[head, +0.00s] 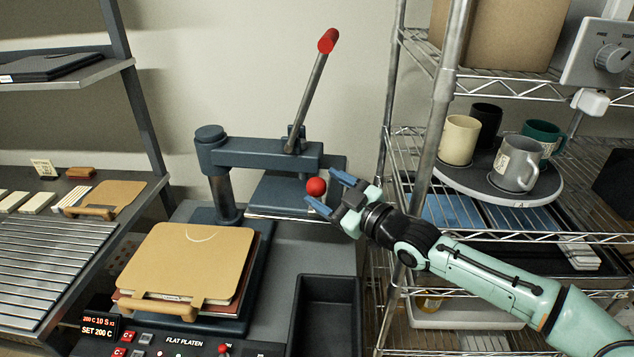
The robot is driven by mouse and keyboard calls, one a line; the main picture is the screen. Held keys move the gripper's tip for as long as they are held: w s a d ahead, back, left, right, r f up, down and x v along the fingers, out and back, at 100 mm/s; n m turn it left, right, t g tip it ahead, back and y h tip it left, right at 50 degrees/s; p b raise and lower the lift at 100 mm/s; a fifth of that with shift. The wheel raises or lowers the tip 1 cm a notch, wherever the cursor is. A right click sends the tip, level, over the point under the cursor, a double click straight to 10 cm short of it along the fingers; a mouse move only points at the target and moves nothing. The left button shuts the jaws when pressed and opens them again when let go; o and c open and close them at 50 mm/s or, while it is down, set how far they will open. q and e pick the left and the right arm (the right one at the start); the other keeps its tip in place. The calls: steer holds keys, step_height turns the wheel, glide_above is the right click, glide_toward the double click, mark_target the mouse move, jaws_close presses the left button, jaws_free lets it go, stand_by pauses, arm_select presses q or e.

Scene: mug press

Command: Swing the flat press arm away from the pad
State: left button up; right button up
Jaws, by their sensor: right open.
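The flat press has a dark blue swing arm (255,150) that runs right from a post (226,194) at the back left. A long lever with a red grip (328,41) rises from it. The flat platen (281,192) hangs under the arm's right end, with a red ball knob (316,187) at its front right. The platen is off to the right of the pad, which lies under a tan sheet (190,262) at the front left. My right gripper (323,189) is open with its blue fingers on either side of the red knob; I cannot tell whether they touch it. My left gripper is out of view.
A wire rack (429,150) stands close on the right, with several mugs on a round tray (497,190). A black bin (328,313) sits in front of the platen. A roller bench (40,262) and shelf are at left.

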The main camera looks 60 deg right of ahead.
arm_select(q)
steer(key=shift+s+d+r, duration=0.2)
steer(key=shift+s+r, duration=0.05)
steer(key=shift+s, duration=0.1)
arm_select(e)
steer(key=shift+s+a, duration=0.2)
steer(key=shift+s, duration=0.65)
steer(key=shift+s+a, duration=0.15)
steer(key=shift+s, duration=0.7)
